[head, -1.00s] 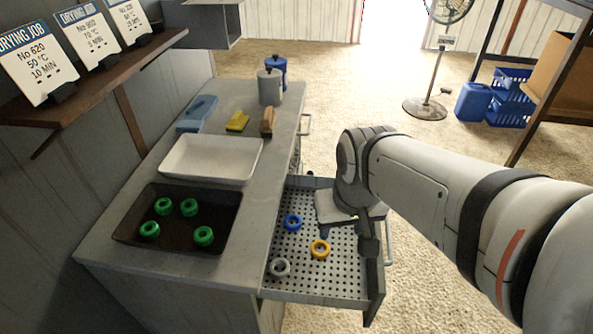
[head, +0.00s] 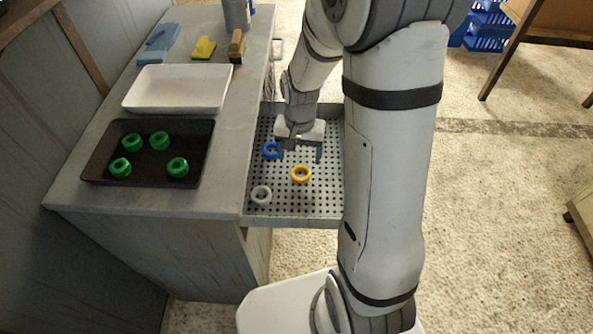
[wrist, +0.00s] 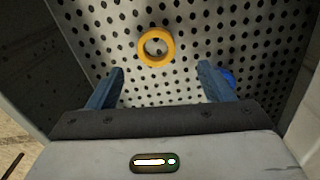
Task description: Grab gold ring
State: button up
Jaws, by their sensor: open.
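The gold ring (head: 301,174) lies flat on the perforated floor of the open drawer (head: 325,208). It also shows in the wrist view (wrist: 156,47), ahead of my fingertips and roughly centred between them. My gripper (head: 300,153) is over the drawer, just behind the gold ring in the head view. Its two blue fingers are spread apart and empty in the wrist view (wrist: 161,80). A blue ring (head: 271,150) lies beside my gripper on its left, and part of it shows behind the right finger in the wrist view (wrist: 229,78).
On the counter are a dark tray (head: 98,172) with several green rings, a white tray (head: 178,90), a yellow sponge (head: 204,48) and a wooden brush (head: 237,47). The drawer's walls surround the rings.

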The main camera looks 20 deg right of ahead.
aim_at(300, 174)
notch_tip(300, 174, down, 6)
jog(key=shift+s+d+r, duration=0.1)
jog(key=shift+s, duration=0.05)
jog(key=shift+c, duration=0.5)
jog(key=c, duration=1)
jog(key=shift+o, duration=0.2)
jog(key=shift+r, duration=0.1)
